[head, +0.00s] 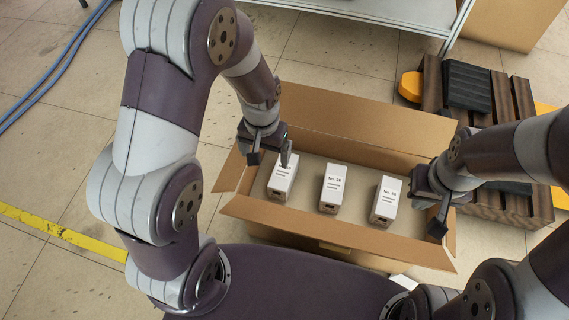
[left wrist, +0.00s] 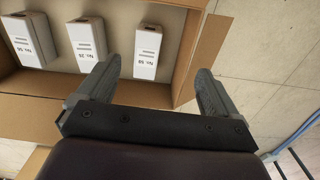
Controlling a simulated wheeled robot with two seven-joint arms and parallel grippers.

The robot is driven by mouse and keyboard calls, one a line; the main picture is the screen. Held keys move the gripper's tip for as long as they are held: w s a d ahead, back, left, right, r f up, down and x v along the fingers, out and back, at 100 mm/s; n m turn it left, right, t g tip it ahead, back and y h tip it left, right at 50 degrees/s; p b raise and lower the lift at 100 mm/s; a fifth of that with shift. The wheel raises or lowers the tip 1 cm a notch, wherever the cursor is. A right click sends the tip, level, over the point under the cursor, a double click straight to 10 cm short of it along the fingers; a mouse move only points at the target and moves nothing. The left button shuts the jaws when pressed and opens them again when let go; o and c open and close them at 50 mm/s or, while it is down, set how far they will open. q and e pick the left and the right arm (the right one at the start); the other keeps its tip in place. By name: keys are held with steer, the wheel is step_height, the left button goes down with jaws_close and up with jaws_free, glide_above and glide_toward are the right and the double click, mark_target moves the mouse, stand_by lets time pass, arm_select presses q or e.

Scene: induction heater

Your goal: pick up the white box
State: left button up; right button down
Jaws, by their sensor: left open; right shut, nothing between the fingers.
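Three white boxes with printed labels lie in a row in an open cardboard carton (head: 345,243): a left one (head: 282,180), a middle one (head: 333,188) and a right one (head: 387,200). My left gripper (head: 270,157) is open above the left box, partly covering its upper end. In the left wrist view, the left box (left wrist: 147,48) lies beyond and between the open fingers (left wrist: 158,72), apart from them. The middle box (left wrist: 88,38) and right box (left wrist: 30,40) also show there. My right gripper (head: 438,222) is shut and empty over the carton's right edge.
The carton's flaps are folded outward, with a tall back flap (head: 365,118). A wooden pallet (head: 515,205) with a black item (head: 467,86) stands at the right. A grey table (head: 400,12) stands behind. The floor left of the carton is mostly clear, with blue cables (head: 55,65).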

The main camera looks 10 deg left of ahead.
arm_select(q)
steer(key=b, duration=0.1)
glide_above(284, 174)
steer(key=w, duration=0.1)
step_height(284, 174, down, 9)
steer(key=f+b, duration=0.4)
steer(key=f, duration=0.2)
steer(key=f+b, duration=0.5)
steer(key=f, duration=0.1)
steer(key=shift+a+f, duration=0.2)
steer(key=shift+f, duration=0.1)
steer(key=shift+w+r, duration=0.1)
steer(key=shift+r, duration=0.05)
steer(key=c, duration=1.3)
steer(key=shift+r, duration=0.1)
